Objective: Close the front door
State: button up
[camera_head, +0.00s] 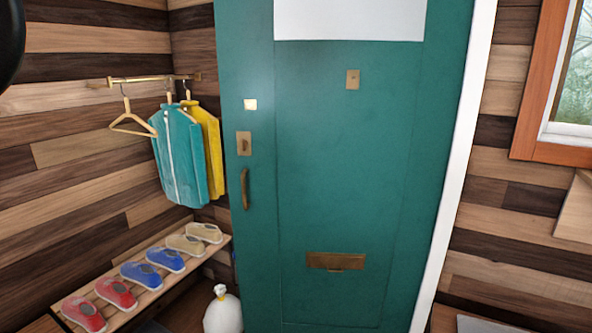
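The front door (330,190) is a tall teal panel filling the middle of the view. A brass pull handle (245,189) is near its left edge, with a brass lock plate (244,144) above it. A brass mail slot (335,261) is low on the door. White trim (461,150) runs along the right side. No trim shows along the left edge, where the panel cuts across the wall and coat corner, so it appears to stand open. The opening itself is hidden. My gripper is not in view.
A shoe rack (150,290) with several shoes stands at the left. Coats (180,155) hang from a brass rail (150,79) above it. A white tied bag (222,312) sits on the floor by the door's lower left edge. A window (560,90) is at the upper right.

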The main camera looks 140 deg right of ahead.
aim_at(346, 111)
jog(key=z, duration=5.2)
jog(key=k+l, duration=0.15)
jog(key=l, duration=0.25)
jog(key=k+l+z, duration=0.15)
jog(key=l, duration=0.2)
jog(key=i+j, duration=0.45)
jog(key=j, duration=0.15)
